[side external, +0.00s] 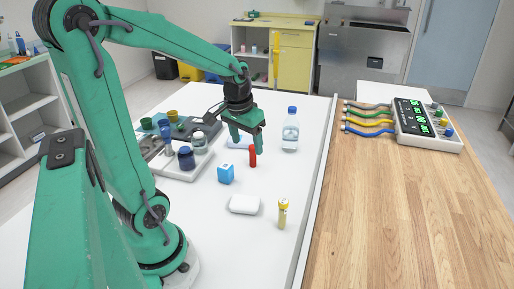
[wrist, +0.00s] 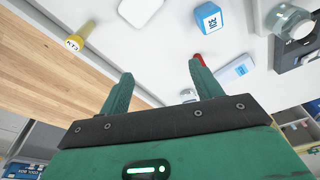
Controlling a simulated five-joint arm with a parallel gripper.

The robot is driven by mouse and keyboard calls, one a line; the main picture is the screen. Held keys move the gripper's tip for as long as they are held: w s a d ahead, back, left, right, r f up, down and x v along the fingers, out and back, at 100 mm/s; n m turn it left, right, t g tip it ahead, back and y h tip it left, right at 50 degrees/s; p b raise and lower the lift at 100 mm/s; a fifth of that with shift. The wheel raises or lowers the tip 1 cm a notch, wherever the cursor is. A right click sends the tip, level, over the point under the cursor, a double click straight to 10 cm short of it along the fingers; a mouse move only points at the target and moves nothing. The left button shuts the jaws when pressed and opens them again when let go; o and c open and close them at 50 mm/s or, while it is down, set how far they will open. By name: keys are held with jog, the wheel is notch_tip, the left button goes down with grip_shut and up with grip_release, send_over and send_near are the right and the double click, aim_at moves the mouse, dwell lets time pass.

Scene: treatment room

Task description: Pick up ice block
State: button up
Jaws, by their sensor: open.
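The ice block is a small blue block with a white face (side external: 226,174), standing on the white table left of and nearer the camera than my gripper. In the wrist view the ice block (wrist: 209,18) shows its "ICE" label near the top, beyond my right fingertip. My gripper (side external: 247,146) is open, pointing down above the table, with nothing held between its fingers. In the wrist view my gripper (wrist: 160,72) has its fingers spread apart. A red stick-like object (side external: 253,157) stands just below one finger; that finger partly hides it in the wrist view.
A white rounded block (side external: 244,204) and a yellow-capped tube (side external: 283,214) are nearer the camera. A clear blue-capped bottle (side external: 290,136) stands right of my gripper. A tray (side external: 176,172) with jars lies left. A raised edge (side external: 313,190) separates the white table from the wooden one.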

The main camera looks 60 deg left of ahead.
aim_at(227, 164)
jog(key=a+f+n, duration=0.1)
jog(key=a+f, duration=0.2)
jog(key=s+a+f+n+g, duration=0.1)
jog(key=a+f, duration=0.2)
jog(key=a, duration=0.1)
jog(key=a+f+n+g+h, duration=0.1)
jog(key=a+f, duration=0.2)
jog(key=a, duration=0.1)
jog(key=shift+s+a+f, duration=0.1)
jog(key=shift+s+f, duration=0.05)
jog(key=shift+s, duration=0.15)
jog(key=shift+f, duration=1.25)
jog(key=shift+s+a+f, duration=0.1)
jog(key=shift+s+f, duration=0.05)
jog(key=shift+f, duration=2.45)
jog(key=c, duration=1.1)
jog(key=shift+r, duration=0.15)
